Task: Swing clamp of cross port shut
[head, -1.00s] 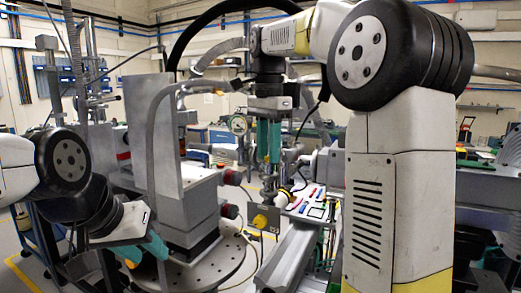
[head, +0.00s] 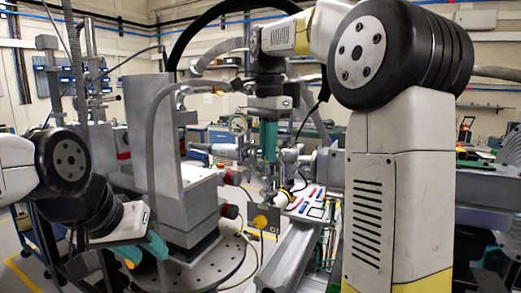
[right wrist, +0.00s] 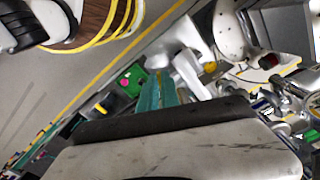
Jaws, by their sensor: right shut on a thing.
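My right gripper (head: 268,160) points straight down in the head view, its teal fingers together over the metal pipework. It is shut on a small part that looks like the clamp of the cross port; the fingers mostly hide it. The cross port seems to be the shiny metal fitting (head: 290,157) just right of the fingertips, but its outline is unclear. In the right wrist view the teal fingers (right wrist: 158,92) are also close together, and the clamp cannot be made out. My left gripper (head: 143,252) hangs low at the left, fingers apart, with nothing seen between them.
A grey block stand (head: 190,205) on a round perforated plate (head: 215,270) is between my arms. A metal rail (head: 290,258) runs at the right.

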